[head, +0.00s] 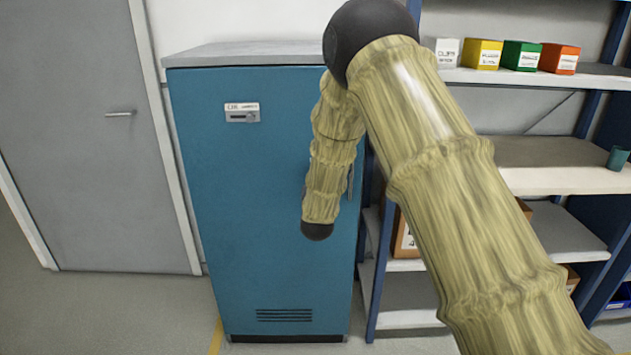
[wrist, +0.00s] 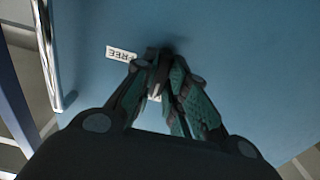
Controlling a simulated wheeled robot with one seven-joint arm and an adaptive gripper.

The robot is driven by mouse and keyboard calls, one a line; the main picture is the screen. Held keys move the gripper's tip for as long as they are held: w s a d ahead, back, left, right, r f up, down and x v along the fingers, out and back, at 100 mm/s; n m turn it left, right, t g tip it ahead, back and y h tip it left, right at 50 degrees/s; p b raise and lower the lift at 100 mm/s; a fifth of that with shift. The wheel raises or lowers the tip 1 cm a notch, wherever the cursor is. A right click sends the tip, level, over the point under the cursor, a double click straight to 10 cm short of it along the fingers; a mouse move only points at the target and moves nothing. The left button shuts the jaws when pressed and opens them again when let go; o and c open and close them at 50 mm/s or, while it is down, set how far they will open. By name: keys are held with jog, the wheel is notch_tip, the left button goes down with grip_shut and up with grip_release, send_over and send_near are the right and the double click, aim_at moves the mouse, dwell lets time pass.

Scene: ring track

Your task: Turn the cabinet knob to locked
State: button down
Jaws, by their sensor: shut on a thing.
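The blue cabinet (head: 240,200) stands in the middle of the head view with its door closed; my arm covers its right part. The dark knob (wrist: 151,53) is on the blue door in the wrist view, mostly hidden by my fingers. My gripper (wrist: 158,72) is shut on the knob. A white label reading FREE (wrist: 121,53) shows upside down just left of the knob. A second white label (wrist: 153,98) is almost covered by the fingers, so its word is unreadable. The knob's pointing direction cannot be made out. The head view does not show the knob or the fingers.
A metal bar handle (wrist: 48,55) runs along the door near the left of the wrist view. Shelves (head: 550,180) with small coloured boxes stand right of the cabinet. A grey door (head: 90,130) is at the left. Some floor (head: 110,310) at the left is clear.

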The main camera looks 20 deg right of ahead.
jog(key=c, duration=1.4)
grip_release()
jog(key=shift+c, duration=0.2)
jog(key=shift+s, duration=0.1)
jog(key=v, duration=1.2)
